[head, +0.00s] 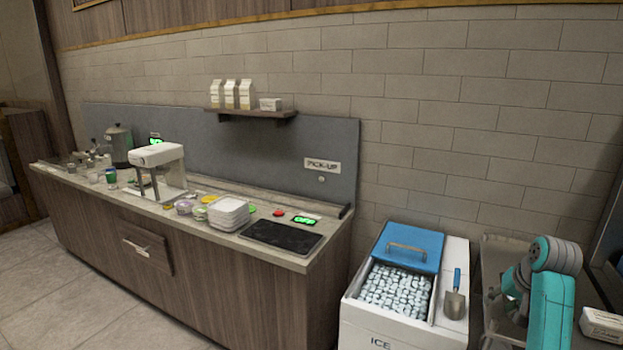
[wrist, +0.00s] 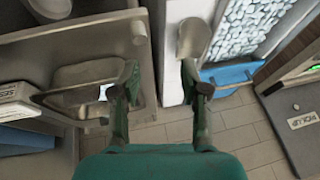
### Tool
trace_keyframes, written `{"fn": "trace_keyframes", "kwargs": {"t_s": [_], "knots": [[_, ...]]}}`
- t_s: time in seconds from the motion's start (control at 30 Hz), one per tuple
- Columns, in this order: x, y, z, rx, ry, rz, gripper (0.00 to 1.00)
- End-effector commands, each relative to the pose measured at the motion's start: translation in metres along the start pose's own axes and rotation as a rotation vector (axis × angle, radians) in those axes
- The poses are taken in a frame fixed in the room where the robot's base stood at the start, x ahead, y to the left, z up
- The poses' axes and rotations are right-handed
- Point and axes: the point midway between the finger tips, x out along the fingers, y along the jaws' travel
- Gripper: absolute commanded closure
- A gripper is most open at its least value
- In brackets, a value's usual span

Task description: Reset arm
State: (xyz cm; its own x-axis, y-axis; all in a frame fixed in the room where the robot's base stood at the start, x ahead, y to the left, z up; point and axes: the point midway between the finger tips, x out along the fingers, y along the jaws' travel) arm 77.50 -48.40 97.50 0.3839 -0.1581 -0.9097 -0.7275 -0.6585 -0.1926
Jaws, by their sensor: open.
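My gripper (wrist: 160,82) shows in the wrist view with its two dark green fingers spread apart and nothing between them. Pale floor and the side of the white ice chest show behind the gap. In the head view my teal arm (head: 552,300) stands at the lower right, beside the ice chest (head: 385,325); I cannot make out the fingertips there. A metal scoop (head: 455,303) lies on the chest's right ledge, and a rounded grey thing that looks like it shows in the wrist view (wrist: 193,38), above the right finger.
A metal basin (wrist: 75,98) and a white labelled box (wrist: 18,100) lie left of my gripper.

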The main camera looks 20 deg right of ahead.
Motion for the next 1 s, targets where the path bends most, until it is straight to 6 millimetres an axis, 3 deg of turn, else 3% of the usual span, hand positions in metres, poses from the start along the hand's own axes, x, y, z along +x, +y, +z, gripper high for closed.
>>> {"fn": "trace_keyframes", "kwargs": {"t_s": [0.37,0.57,0.77,1.0], "knots": [[0.036,-0.018,0.028,-0.027,0.030,-0.015,0.55],[0.064,-0.032,0.054,-0.051,0.058,-0.028,0.55],[0.101,-0.054,0.099,-0.091,0.101,-0.050,0.55],[0.145,-0.082,0.182,-0.160,0.183,-0.086,0.55]]}}
